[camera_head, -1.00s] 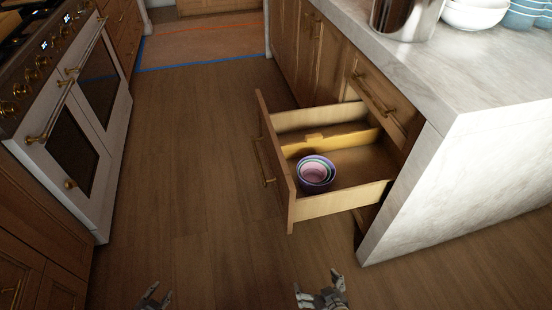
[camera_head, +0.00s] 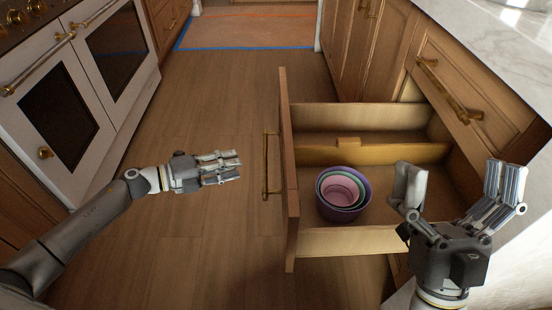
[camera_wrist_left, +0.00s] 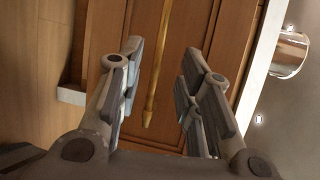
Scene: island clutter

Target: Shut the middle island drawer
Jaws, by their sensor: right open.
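The wooden island drawer (camera_head: 289,200) stands pulled out, its brass handle (camera_head: 267,165) facing left. Nested bowls (camera_head: 343,193), purple outermost, sit inside in front of a divider. My left gripper (camera_head: 238,167) is left of the drawer front, pointing at the handle with a gap between. In the left wrist view its fingers (camera_wrist_left: 155,90) are spread, with a brass handle (camera_wrist_left: 158,55) showing beyond, between them. My right gripper (camera_head: 458,185) is open and empty, fingers up, in front of the drawer's right part in the picture; whether it touches the drawer cannot be told.
A closed upper drawer with a brass handle (camera_head: 447,88) and the marble countertop (camera_head: 500,35) are at the right. A white oven (camera_head: 60,110) stands at the left. The wooden floor (camera_head: 215,100) between oven and island is clear. A blue-edged rug (camera_head: 255,30) lies at the back.

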